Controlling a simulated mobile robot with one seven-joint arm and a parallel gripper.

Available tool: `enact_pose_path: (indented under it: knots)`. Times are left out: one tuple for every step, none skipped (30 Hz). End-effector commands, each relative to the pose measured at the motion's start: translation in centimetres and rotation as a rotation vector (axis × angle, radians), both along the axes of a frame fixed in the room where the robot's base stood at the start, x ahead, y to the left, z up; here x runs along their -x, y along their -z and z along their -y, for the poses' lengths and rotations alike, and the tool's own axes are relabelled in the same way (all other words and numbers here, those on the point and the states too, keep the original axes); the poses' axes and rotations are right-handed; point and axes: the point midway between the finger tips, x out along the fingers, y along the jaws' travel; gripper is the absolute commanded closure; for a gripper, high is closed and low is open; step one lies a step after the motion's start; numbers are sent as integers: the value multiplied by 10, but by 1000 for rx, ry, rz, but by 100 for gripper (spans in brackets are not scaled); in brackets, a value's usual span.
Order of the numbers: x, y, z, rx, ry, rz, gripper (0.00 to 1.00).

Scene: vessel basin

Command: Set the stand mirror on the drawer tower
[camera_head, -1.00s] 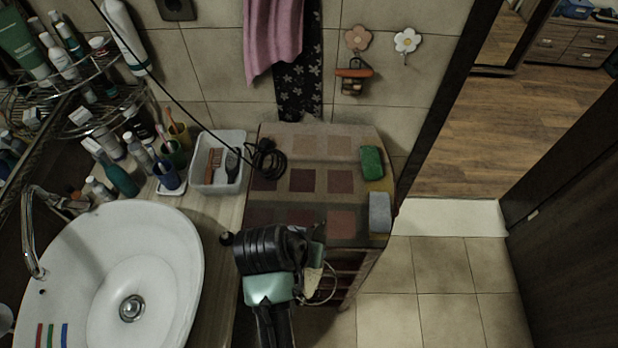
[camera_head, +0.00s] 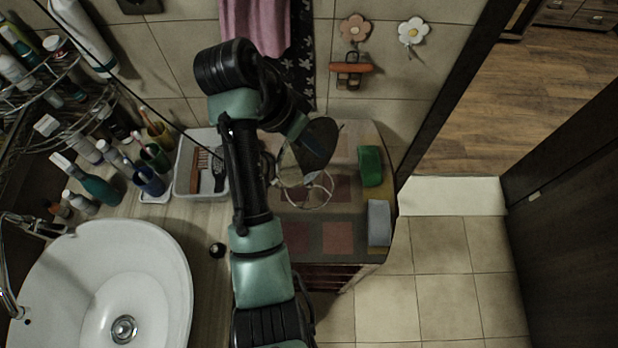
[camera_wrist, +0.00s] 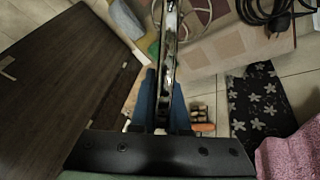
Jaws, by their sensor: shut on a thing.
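The stand mirror (camera_head: 318,145) is a dark round disc with a thin pale wire stand (camera_head: 305,190). It is over the rear left part of the drawer tower's patterned top (camera_head: 337,237); I cannot tell whether it touches. In the wrist view the mirror (camera_wrist: 169,45) shows nearly edge-on between the blue fingers of my gripper (camera_wrist: 165,80), which is shut on it. In the head view my arm hides the left side of the tower top and the fingertips are not clear. The tower top also shows in the wrist view (camera_wrist: 215,45).
A green sponge (camera_head: 371,166) and a grey block (camera_head: 379,222) lie along the tower's right edge. A black cable coil (camera_wrist: 262,10) lies on the top. A white bin (camera_head: 185,178) and the basin (camera_head: 165,270) are left. The top's front middle looks clear.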

Motion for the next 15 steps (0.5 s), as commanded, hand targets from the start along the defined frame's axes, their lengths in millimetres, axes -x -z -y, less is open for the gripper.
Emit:
enact_pose_path:
  knots:
    - [0, 1, 0, 1, -1, 0, 100]
    - [0, 4, 0, 1, -1, 0, 100]
    - [0, 9, 0, 2, -2, -1, 100]
    - [1, 15, 0, 2, -2, -2, 100]
    - [1, 21, 0, 2, -2, -4, 100]
    - [1, 29, 1, 1, -2, -3, 100]
    - [1, 32, 0, 2, -2, -4, 100]
    - [1, 36, 0, 2, -3, -6, 100]
    - [1, 42, 0, 1, -3, -5, 100]
    - [1, 47, 0, 1, -2, -4, 100]
    - [2, 51, 0, 0, -4, -4, 100]
    - [1, 56, 0, 0, -3, -2, 100]
    - [1, 59, 0, 0, -2, -3, 100]
    - [1, 61, 0, 0, -3, -1, 100]
    - [1, 64, 0, 0, -3, -1, 100]
